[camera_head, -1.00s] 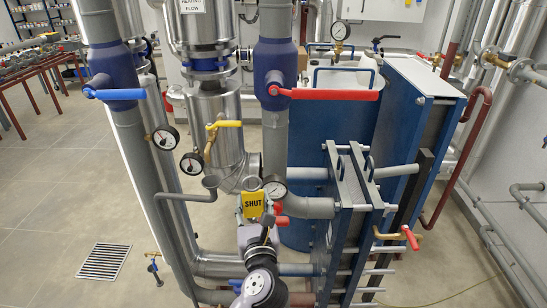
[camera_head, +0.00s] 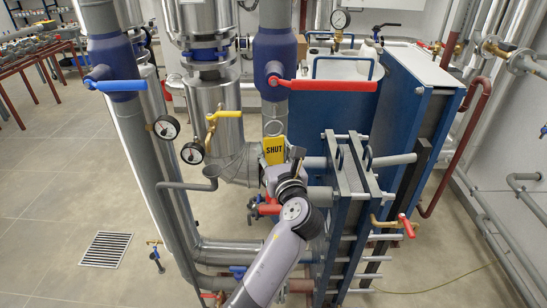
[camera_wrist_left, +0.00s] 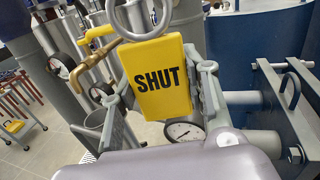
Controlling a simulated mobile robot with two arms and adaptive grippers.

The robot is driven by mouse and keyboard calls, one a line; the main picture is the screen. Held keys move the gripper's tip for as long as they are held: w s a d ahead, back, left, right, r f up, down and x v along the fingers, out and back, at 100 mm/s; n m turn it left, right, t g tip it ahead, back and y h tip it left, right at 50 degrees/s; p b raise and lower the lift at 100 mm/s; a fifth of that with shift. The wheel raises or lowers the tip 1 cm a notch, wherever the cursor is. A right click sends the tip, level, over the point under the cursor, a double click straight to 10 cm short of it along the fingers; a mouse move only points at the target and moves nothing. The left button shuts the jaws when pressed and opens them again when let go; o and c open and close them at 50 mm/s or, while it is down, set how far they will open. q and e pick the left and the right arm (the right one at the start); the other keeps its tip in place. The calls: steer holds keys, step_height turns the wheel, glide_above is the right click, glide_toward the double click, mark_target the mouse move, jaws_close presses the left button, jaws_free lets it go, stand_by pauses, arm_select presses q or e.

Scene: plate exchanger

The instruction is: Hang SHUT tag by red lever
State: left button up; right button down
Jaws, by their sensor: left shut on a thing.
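The yellow SHUT tag (camera_head: 274,150) is upright, with its grey ring (camera_head: 273,128) at the top. My left gripper (camera_wrist_left: 166,82) is shut on the tag, with a finger at each side edge in the left wrist view. The red lever (camera_head: 325,85) points right from the blue valve body (camera_head: 275,55) on a vertical grey pipe. In the head view the tag and ring appear below the lever's left end, in front of that pipe, apart from the lever. The ring's top is cut off in the left wrist view. My right gripper is not in view.
The blue plate exchanger (camera_head: 412,130) stands at the right, with grey clamp bars in front. A yellow lever (camera_head: 224,115), a blue lever (camera_head: 120,86) and pressure gauges (camera_head: 166,127) are to the left. Another red handle (camera_head: 406,226) sits low right. The left floor is open.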

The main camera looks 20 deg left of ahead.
arm_select(q)
steer(key=shift+w+a+f+b, duration=0.1)
steer(key=shift+w+a+b, duration=0.05)
steer(key=shift+w+b, duration=0.3)
steer(key=shift+w+a+f+b, duration=0.1)
steer(key=shift+w+a+b, duration=0.1)
steer(key=shift+w+b, duration=0.45)
steer(key=shift+w+a+f+b, duration=0.1)
steer(key=shift+w+a+b, duration=0.25)
steer(key=shift+w, duration=0.5)
steer(key=shift+w+a+f+b, duration=0.1)
steer(key=shift+w+b, duration=0.55)
steer(key=shift+w, duration=0.1)
steer(key=shift+w+a+f, duration=0.1)
steer(key=shift+w+f, duration=0.05)
steer(key=shift+w, duration=0.35)
steer(key=shift+w+a+f+p, duration=0.1)
steer(key=shift+w+f+p, duration=0.1)
steer(key=shift+p, duration=0.15)
steer(key=o, duration=1.2)
